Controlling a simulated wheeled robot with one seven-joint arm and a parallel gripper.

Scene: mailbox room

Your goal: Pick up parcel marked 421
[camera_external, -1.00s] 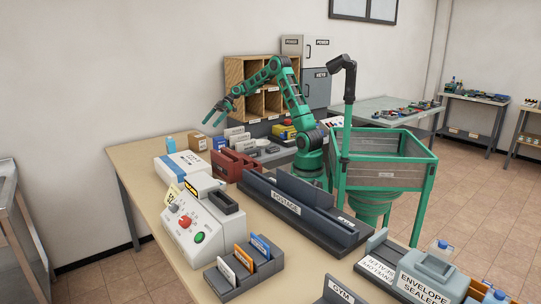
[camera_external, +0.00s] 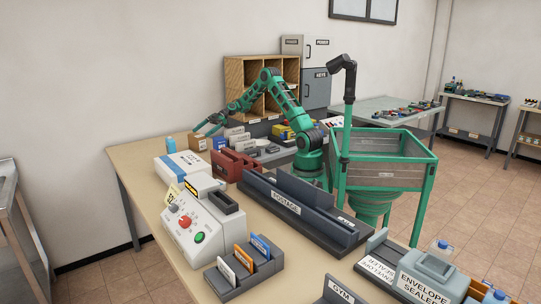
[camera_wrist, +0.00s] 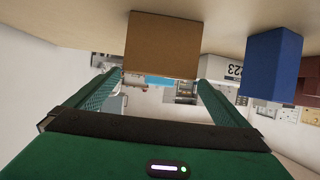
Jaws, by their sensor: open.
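A small brown cardboard box (camera_external: 196,143) stands near the back left of the table; it also shows in the wrist view (camera_wrist: 162,42). I cannot read a number 421 on it or on any other thing. My gripper (camera_external: 201,128) is over the back left of the table, close to the brown box. In the wrist view my gripper's (camera_wrist: 158,76) two green fingers are apart, and the box appears between them. I cannot tell whether they touch it. The gripper holds nothing that I can see.
A blue box (camera_external: 219,143) stands just right of the brown one, also in the wrist view (camera_wrist: 272,62). White upright pieces (camera_external: 236,137) and a dark red holder (camera_external: 235,164) stand nearby. A blue-capped bottle (camera_external: 170,145) is to the left. The table's left edge is clear.

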